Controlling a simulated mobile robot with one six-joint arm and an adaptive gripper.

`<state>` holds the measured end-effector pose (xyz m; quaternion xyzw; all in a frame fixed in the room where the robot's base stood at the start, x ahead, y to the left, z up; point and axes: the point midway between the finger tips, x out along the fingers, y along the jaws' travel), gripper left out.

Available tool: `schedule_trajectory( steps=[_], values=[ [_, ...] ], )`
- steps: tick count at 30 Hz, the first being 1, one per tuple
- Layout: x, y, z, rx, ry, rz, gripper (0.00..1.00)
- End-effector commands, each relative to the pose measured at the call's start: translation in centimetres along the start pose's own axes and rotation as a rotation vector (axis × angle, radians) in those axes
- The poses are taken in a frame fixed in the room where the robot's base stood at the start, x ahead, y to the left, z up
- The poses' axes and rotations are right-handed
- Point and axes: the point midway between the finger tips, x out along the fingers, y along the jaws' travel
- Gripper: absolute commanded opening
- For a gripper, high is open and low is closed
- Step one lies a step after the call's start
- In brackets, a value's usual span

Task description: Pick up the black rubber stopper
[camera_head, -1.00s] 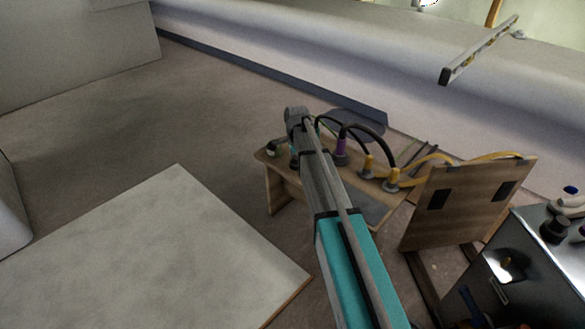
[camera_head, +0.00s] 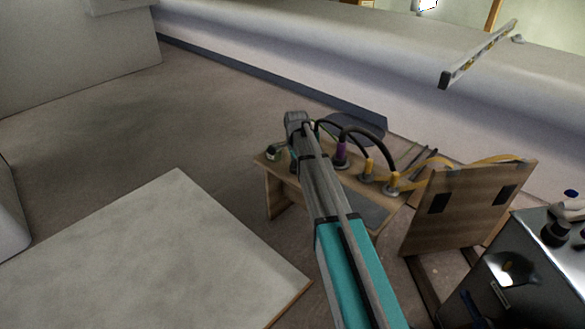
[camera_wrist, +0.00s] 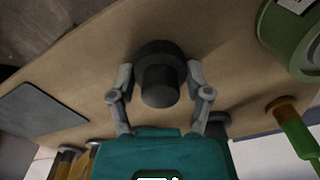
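The black rubber stopper (camera_wrist: 159,82) stands on the wooden bench top (camera_wrist: 98,52), with a wide base and a narrower upper part, in the middle of the wrist view. My gripper (camera_wrist: 160,73) is over it, with one grey finger on each side. The fingers look open and close to the stopper's sides; I cannot tell whether either touches. In the head view my arm covers the stopper and most of the gripper, above the left part of the small bench (camera_head: 268,166).
A green cylinder (camera_wrist: 287,38) and an amber-and-green item (camera_wrist: 290,124) lie right of the gripper in the wrist view. A dark flat pad (camera_wrist: 42,108) is at left. Cabled purple (camera_head: 341,153) and yellow connectors (camera_head: 392,183) stand by my arm, before an upright wooden panel (camera_head: 468,205).

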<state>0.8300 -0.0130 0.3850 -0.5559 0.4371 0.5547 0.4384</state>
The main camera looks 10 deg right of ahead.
Motion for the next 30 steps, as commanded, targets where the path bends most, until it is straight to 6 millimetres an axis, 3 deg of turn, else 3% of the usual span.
schedule_trajectory(
  steps=[1, 5, 19, 30],
  values=[
    [0.0, 0.1, 0.0, 0.000, 0.000, 0.003, 0.39],
    [0.0, 0.1, 0.0, 0.000, 0.000, 0.003, 0.16],
    [-0.5, 0.1, 0.0, 0.000, 0.000, 0.003, 0.16],
    [-3.1, 0.1, 0.0, 0.000, 0.000, 0.002, 0.16]
  ],
)
